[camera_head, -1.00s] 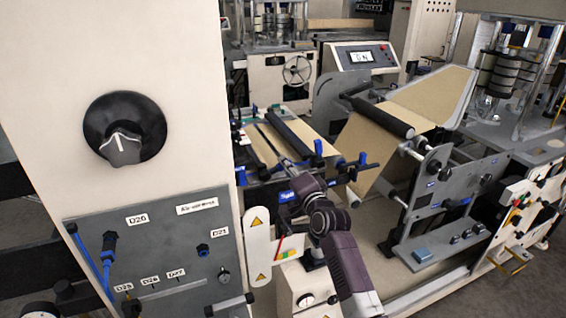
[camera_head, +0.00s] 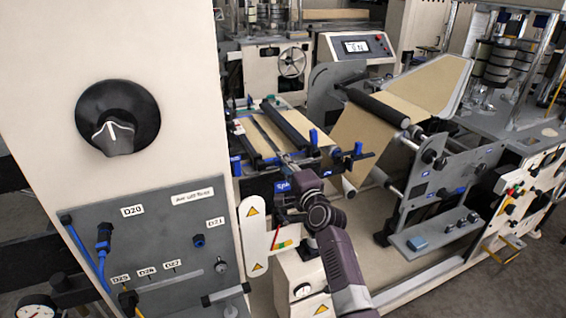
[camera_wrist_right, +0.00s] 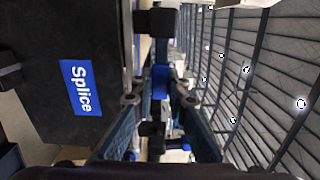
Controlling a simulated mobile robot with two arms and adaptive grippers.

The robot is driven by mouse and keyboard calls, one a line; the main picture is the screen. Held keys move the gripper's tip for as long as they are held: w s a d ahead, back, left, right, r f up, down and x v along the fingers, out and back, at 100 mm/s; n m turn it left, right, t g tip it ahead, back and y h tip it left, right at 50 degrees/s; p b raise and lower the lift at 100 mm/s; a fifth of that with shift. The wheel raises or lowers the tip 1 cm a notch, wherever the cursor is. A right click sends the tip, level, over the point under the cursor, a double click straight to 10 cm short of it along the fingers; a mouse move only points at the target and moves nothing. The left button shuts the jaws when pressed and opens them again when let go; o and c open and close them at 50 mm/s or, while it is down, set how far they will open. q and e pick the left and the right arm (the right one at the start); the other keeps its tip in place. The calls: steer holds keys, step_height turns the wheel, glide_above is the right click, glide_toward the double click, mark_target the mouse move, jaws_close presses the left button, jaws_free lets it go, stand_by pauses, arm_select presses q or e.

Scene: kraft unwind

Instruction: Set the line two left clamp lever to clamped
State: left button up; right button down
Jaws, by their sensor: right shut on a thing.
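The splice table (camera_head: 272,180) stands in the middle of the head view, with two dark clamp bars across tan web. Blue clamp parts show at its left edge (camera_head: 236,166) and right side (camera_head: 357,151). My right gripper (camera_head: 287,165) reaches over the table's front, its fingers small and partly hidden by my wrist. In the right wrist view, its fingers (camera_wrist_right: 160,100) are shut on a blue lever (camera_wrist_right: 160,82) between dark blocks. A blue "Splice" label (camera_wrist_right: 80,88) is beside it. I cannot tell which line's lever this is. My left gripper is out of view.
A cream cabinet with a black dial (camera_head: 117,117) and grey panel (camera_head: 140,250) stands close on the left. A roller (camera_head: 378,108) and grey side plate (camera_head: 440,185) stand to the right. A screen console (camera_head: 357,46) is behind.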

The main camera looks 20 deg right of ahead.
steer(key=shift+f, duration=0.1)
steer(key=c, duration=1.9)
jaws_free()
steer(key=s, duration=1.2)
steer(key=shift+d, duration=0.2)
